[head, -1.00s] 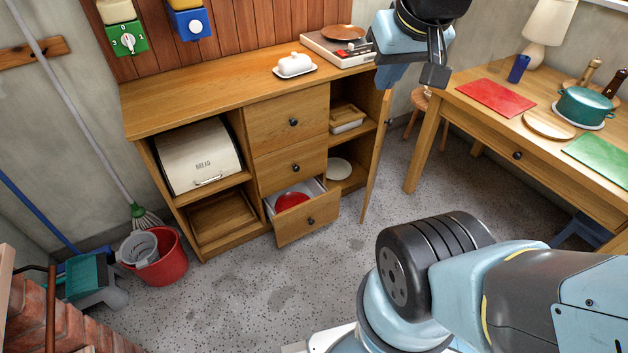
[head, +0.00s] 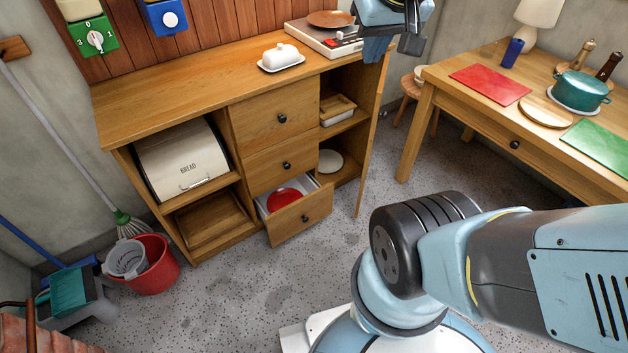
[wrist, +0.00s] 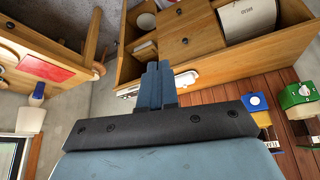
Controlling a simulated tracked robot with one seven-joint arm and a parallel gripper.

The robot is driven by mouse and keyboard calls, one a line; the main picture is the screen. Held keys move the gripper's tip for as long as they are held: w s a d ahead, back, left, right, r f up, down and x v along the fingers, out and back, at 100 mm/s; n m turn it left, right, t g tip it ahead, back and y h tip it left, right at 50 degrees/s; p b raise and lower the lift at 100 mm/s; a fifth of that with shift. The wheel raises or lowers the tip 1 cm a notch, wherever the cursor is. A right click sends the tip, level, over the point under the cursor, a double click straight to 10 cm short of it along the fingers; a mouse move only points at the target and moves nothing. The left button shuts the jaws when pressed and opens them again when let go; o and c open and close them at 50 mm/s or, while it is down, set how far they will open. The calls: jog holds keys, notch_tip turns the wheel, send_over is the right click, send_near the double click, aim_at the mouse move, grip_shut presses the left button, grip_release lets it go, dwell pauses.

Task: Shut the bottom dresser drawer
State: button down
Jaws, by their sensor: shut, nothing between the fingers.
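The bottom dresser drawer (head: 302,217) stands open in the head view, pulled out from the wooden dresser (head: 165,92). It has a dark round knob, and a red round item (head: 284,200) lies inside. The two drawers above it (head: 281,119) are closed. In the wrist view my gripper (wrist: 155,72) is shut and empty, its fingers together. It is up near the dresser's top, well above the open drawer and apart from it. In the head view the fingers show only partly at the top edge.
The dresser's right door (head: 372,130) stands open beside the drawer. A butter dish (head: 282,57) and a hob-like unit with a brown plate (head: 330,19) sit on top. A red bucket (head: 155,265) stands at left, a table (head: 430,85) at right. Floor before the drawer is clear.

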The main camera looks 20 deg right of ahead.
jog(key=w+d+f+m+h, duration=0.1)
jog(key=w+d+f, duration=0.2)
jog(key=w+f, duration=0.5)
jog(key=w+d+f+m, duration=0.1)
jog(key=w+d+f, duration=0.25)
jog(key=w, duration=0.85)
jog(key=w+d+f+m, duration=0.1)
jog(key=w+d+f, duration=0.15)
jog(key=f, duration=0.35)
jog(key=w+d+f+y, duration=0.1)
jog(key=w+f, duration=0.3)
jog(key=f, duration=0.3)
jog(key=w+d+f+m, duration=0.1)
jog(key=w+d+f, duration=0.1)
jog(key=w+f, duration=0.3)
notch_tip(320, 180, down, 26)
jog(key=d+m+y, duration=0.2)
jog(key=m, duration=0.1)
jog(key=s+a+f+m+t+y, duration=0.1)
jog(key=s+a+f+m+t, duration=0.2)
jog(key=f, duration=0.8)
jog(key=s+a+f+m, duration=0.4)
jog(key=f, duration=0.6)
send_near(317, 195)
notch_tip(317, 195, down, 4)
jog(key=w, duration=0.2)
jog(key=shift+w+a+f, duration=0.2)
jog(key=shift+w+a, duration=0.4)
jog(key=shift+w, duration=0.35)
jog(key=shift+d, duration=0.1)
